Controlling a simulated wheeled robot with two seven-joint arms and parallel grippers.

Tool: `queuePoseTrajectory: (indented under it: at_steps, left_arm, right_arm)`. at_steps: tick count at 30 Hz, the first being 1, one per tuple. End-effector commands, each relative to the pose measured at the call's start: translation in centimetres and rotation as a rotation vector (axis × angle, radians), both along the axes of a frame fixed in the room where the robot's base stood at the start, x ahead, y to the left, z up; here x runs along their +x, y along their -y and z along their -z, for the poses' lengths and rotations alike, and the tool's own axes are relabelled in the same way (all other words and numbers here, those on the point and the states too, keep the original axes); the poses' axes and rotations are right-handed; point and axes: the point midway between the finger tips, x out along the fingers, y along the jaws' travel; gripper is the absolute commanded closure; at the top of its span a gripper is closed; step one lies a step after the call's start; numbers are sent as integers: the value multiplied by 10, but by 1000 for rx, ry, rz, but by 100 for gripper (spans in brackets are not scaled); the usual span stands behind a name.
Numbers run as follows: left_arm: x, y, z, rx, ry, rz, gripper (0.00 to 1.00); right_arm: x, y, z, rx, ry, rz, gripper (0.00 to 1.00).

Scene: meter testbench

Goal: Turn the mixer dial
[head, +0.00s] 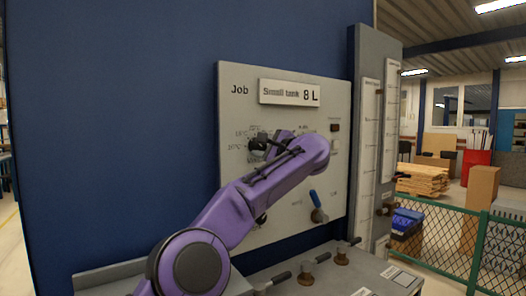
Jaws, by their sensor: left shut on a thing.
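The grey panel (335,100) stands upright against a blue wall and reads "Job" and "Small tank 8 L". Small temperature marks show on its left part, around the mixer dial. My purple left arm reaches across the panel from below. My left gripper (259,143) is at these marks, shut on the mixer dial, which the gripper and wrist mostly hide. How far the dial is turned cannot be told. My right gripper is not in view.
A blue-handled valve (317,204) sits low on the panel, right of my forearm. Several taps with dark handles, one of them a brass tap (306,274), stand on the grey bench (375,278) below. Tall gauge tubes (367,150) rise at the right. A green fence (450,240) stands beyond.

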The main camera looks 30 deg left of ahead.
Motion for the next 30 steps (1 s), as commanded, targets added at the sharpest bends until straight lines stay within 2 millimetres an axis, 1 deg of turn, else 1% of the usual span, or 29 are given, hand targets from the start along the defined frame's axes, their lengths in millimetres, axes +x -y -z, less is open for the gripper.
queuePoseTrajectory:
  at_steps: [1,13,14,15,16,23,25,28,30]
  left_arm:
    - [1,1,3,-6,1,1,87]
    - [1,1,3,-7,5,2,87]
    - [1,1,3,-7,5,2,46]
    - [1,1,3,-7,5,2,34]
    - [1,1,3,-6,5,1,31]
    - [0,0,1,-4,7,0,31]
    - [-1,3,2,-4,7,1,31]
    - [-5,16,4,-2,8,3,31]
    - [-12,31,6,-1,9,4,31]
  right_arm:
    - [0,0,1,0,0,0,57]
    - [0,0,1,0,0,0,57]
    - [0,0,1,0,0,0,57]
    - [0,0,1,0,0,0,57]
    - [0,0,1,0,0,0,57]
    - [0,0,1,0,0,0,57]
    - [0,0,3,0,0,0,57]
    - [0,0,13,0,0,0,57]
    - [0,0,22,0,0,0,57]
